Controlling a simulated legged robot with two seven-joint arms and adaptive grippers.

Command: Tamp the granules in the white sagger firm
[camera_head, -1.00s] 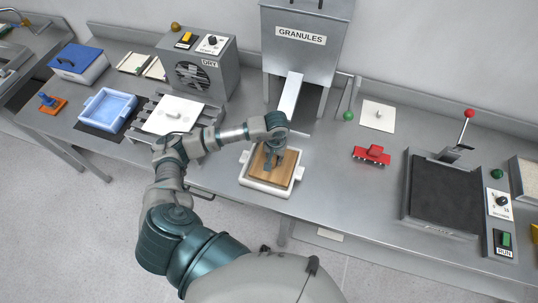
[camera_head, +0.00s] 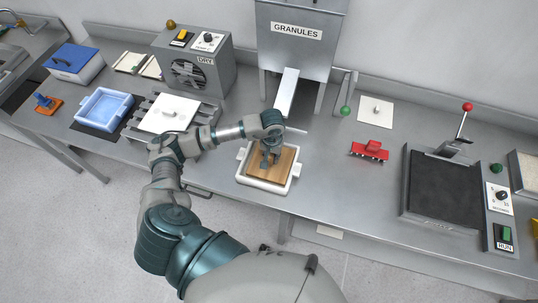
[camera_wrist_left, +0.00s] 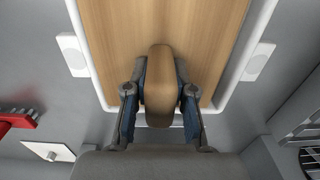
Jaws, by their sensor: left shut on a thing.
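The white sagger (camera_head: 265,184) stands on the steel bench in front of the granules hopper, with a handle lug on each side. A flat wooden tamper board (camera_head: 284,165) lies inside its walls and hides the granules. My left gripper (camera_head: 267,160) is over the board, shut on the tamper's wooden grip. In the left wrist view the gripper (camera_wrist_left: 160,100) has a finger on each side of the wooden grip (camera_wrist_left: 160,70), and the board (camera_wrist_left: 215,30) fills most of the sagger opening (camera_wrist_left: 250,50). I cannot tell how deep the board sits. My right gripper is not in view.
The granules hopper (camera_head: 297,50) and its chute (camera_head: 287,92) stand just behind the sagger. A red tool (camera_head: 370,151) and a white lid (camera_head: 376,111) lie to the right. A slatted rack with a white plate (camera_head: 169,113) is to the left.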

